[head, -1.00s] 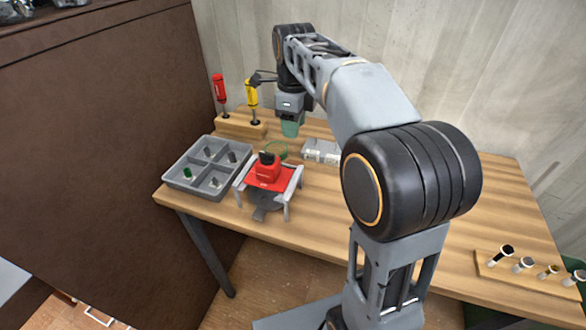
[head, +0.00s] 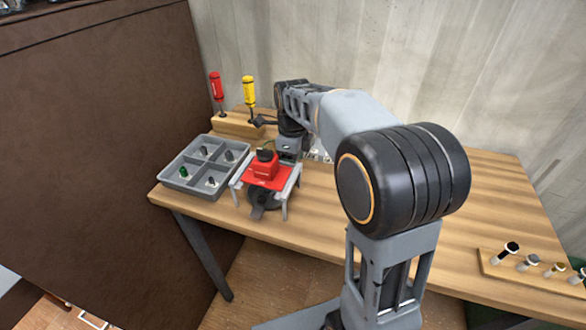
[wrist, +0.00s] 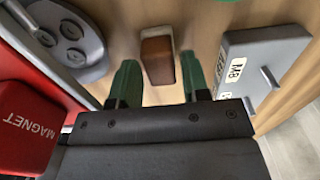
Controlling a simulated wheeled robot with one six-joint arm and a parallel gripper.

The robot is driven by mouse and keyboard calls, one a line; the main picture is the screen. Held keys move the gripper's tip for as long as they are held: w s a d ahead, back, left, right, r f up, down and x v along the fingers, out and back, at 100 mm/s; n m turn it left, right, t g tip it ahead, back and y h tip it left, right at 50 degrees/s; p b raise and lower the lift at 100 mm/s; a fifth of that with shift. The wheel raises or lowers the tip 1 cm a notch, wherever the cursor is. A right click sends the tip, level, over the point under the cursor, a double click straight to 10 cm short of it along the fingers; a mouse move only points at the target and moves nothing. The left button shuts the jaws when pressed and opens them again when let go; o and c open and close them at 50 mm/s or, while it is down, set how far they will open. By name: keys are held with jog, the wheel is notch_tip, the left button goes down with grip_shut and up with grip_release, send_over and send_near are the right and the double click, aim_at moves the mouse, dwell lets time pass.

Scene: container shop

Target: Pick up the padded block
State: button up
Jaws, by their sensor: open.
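The padded block (wrist: 157,60) looks like a brown block with a pale edge, standing on the wooden table in the wrist view.
The red block, marked MAGNET, is close at left in the wrist view (wrist: 25,130). A grey labelled case (wrist: 262,72) is close at right. A grey compartment tray (head: 165,176) and a wooden screwdriver rack (head: 232,126) stand nearby. The table's right middle is clear.

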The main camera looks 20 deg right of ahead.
jog(key=shift+f, duration=0.3)
jog(key=c, duration=0.7)
jog(key=shift+r, duration=0.1)
notch_tip(320, 180, up, 10)
jog(key=shift+f+p, duration=0.1)
jog(key=shift+p, duration=0.7)
jog(key=o, duration=0.4)
jog(key=c, duration=0.3)
